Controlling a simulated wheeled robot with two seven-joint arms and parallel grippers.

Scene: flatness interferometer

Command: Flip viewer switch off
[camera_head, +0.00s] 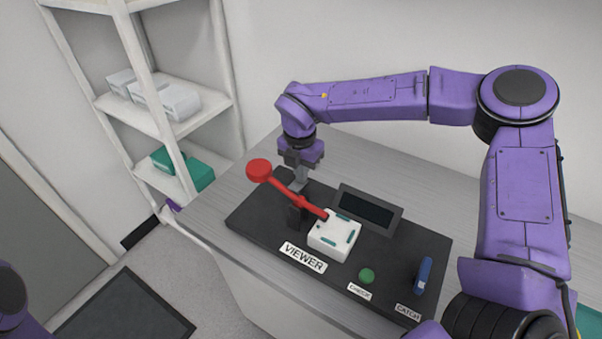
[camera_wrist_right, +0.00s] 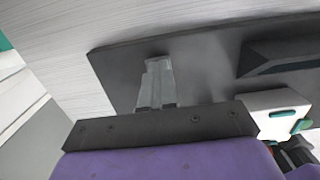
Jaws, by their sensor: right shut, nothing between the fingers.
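The viewer switch is a red lever (camera_head: 285,188) with a round red knob (camera_head: 259,171), beside the VIEWER label (camera_head: 303,257) on the black panel (camera_head: 262,232). The lever slants up to the left, its knob end away from the white block (camera_head: 334,236). My right gripper (camera_head: 299,184) is shut and empty, pointing down just behind the lever. I cannot tell whether it touches the lever. In the right wrist view the shut fingers (camera_wrist_right: 157,80) are over the panel's edge area, and the knob is out of sight. Only a bit of my left arm shows at the lower left.
A dark screen (camera_head: 366,210), a green button (camera_head: 366,275) and a blue CATCH lever (camera_head: 423,275) are on the same panel. The grey table (camera_head: 215,212) is bare behind the panel. A white shelf (camera_head: 165,115) with boxes stands at the left.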

